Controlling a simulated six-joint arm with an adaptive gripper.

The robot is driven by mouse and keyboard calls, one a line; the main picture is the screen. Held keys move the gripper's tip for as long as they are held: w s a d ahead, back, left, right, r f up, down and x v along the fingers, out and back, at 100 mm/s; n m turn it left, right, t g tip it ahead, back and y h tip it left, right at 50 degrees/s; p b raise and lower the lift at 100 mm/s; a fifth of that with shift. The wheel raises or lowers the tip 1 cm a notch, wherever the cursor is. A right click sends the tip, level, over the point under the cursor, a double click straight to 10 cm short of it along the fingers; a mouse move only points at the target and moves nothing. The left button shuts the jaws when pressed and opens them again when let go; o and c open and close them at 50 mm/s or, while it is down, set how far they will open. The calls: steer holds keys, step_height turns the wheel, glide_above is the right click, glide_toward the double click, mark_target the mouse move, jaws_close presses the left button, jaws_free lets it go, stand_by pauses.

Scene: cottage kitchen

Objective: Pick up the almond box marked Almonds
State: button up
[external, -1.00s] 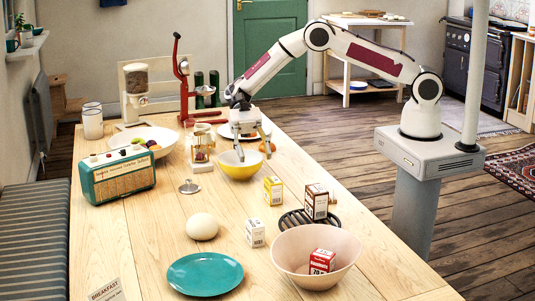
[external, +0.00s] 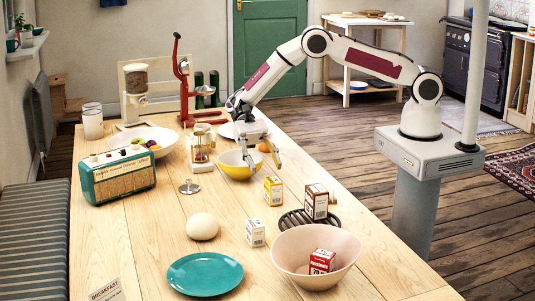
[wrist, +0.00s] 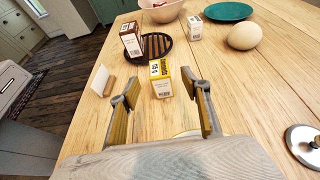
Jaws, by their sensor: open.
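The almond box, a small yellow and white carton (external: 273,191), stands upright on the table in the external view, left of a dark round rack. In the wrist view the almond box (wrist: 161,80) is centred ahead of the fingers, its yellow side lettering too small to read surely. My gripper (external: 263,162) is open and empty, tilted above the table by the yellow bowl (external: 234,170), behind the box and apart from it. In the wrist view its two fingers frame the box from either side.
A brown-and-white box (external: 316,203) stands at the rack (external: 296,220). A white box (external: 255,233), an egg (external: 202,227) and a pink bowl (external: 290,262) holding a red box (external: 322,261) are nearer the camera. A small card (wrist: 99,78) stands left in the wrist view.

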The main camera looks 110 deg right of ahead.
mark_target(272, 178)
steer(key=shift+a, duration=0.15)
steer(key=shift+x, duration=2.5)
steer(key=shift+s+f, duration=0.15)
steer(key=c, duration=1.2)
